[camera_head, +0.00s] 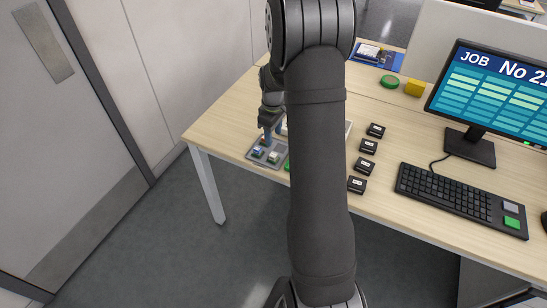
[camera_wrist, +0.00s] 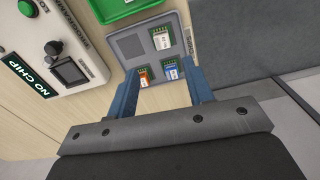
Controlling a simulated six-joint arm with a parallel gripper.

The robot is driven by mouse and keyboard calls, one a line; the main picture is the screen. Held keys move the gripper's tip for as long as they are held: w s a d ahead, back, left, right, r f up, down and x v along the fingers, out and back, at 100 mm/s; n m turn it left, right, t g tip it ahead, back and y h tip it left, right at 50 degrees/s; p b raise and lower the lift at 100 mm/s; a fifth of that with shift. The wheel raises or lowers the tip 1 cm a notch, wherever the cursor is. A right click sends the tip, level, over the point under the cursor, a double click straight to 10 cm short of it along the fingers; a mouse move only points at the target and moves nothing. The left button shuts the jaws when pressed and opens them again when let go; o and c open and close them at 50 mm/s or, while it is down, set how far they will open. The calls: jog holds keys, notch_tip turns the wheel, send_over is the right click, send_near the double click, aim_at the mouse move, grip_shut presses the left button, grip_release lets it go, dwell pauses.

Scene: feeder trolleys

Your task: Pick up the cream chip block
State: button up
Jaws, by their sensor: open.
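The cream chip block (camera_wrist: 162,41) stands in a grey tray (camera_wrist: 126,43) in the wrist view, in the far part of the tray. In the head view a pale block (camera_head: 274,156) in the tray (camera_head: 262,163) looks like the same one. My gripper (camera_wrist: 160,67) is open and empty above the tray, its blue fingers on either side. An orange block (camera_wrist: 145,76) and a blue block (camera_wrist: 169,69) show between the fingers. The cream block lies beyond them, towards the top of the picture. In the head view my gripper (camera_head: 268,132) is just over the tray.
A device with a "NO CHIP" display (camera_wrist: 27,79) and a green tray (camera_wrist: 130,8) are near the grey tray. Several small black boxes (camera_head: 367,147), a keyboard (camera_head: 443,193) and a monitor (camera_head: 490,90) stand to the right. The desk's front edge is close to the tray.

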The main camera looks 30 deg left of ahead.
aim_at(273, 154)
notch_tip(273, 154, down, 3)
jog(key=shift+f, duration=0.2)
jog(key=shift+s+d+f, duration=0.1)
jog(key=shift+s+f, duration=0.05)
jog(key=shift+f, duration=1.2)
jog(key=shift+s+f, duration=0.1)
jog(key=shift+f, duration=1.25)
jog(key=shift+c, duration=0.5)
grip_shut()
